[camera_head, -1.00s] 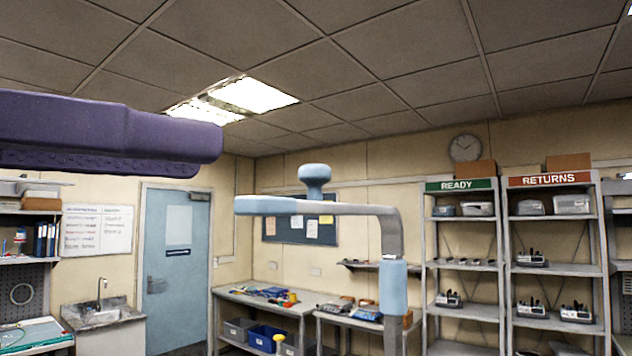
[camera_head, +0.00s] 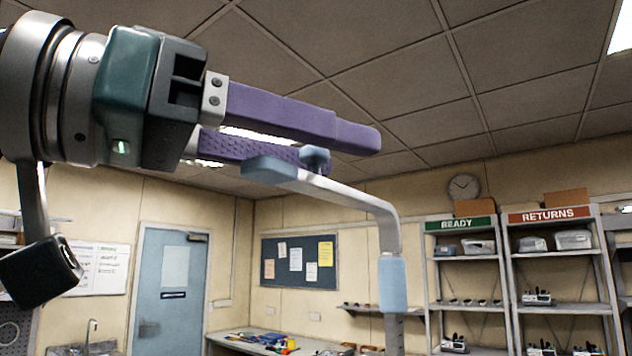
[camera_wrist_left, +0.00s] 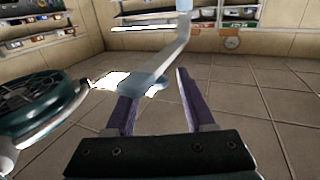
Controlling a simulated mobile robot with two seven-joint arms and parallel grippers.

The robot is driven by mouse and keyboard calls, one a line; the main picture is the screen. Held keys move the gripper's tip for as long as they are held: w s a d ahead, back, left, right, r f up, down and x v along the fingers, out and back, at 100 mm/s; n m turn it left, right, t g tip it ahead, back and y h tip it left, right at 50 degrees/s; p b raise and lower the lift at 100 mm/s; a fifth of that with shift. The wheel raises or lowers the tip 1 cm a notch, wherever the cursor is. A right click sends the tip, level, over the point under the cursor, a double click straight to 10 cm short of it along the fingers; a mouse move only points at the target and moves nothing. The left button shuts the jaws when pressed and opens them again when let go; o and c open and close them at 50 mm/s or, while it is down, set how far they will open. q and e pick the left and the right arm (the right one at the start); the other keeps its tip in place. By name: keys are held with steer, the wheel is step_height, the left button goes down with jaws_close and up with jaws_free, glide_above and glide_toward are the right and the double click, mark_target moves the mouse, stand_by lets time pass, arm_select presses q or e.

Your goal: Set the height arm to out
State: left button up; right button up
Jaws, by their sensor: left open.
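The height arm is a pale grey bent bar (camera_head: 352,195) with a blue end cap (camera_head: 268,169) and a small blue knob (camera_head: 315,156). It bends down into a post with a blue sleeve (camera_head: 393,285). My left gripper (camera_head: 352,148) has purple fingers spread apart, just above the bar in the head view. A finger overlaps part of the knob. In the upside-down left wrist view, the bar (camera_wrist_left: 172,55) runs between the open fingers of the gripper (camera_wrist_left: 158,84), its blue end near the left fingertip. I cannot tell whether they touch. My right gripper is not in view.
READY shelves (camera_head: 466,265) and RETURNS shelves (camera_head: 560,250) stand back right. A workbench (camera_head: 300,346) with tools, a notice board (camera_head: 298,262) and a blue door (camera_head: 170,290) are behind. In the wrist view, a dark round object (camera_wrist_left: 35,103) is at left.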

arm_select(q)
jaws_close()
stand_by(0.3)
stand_by(1.1)
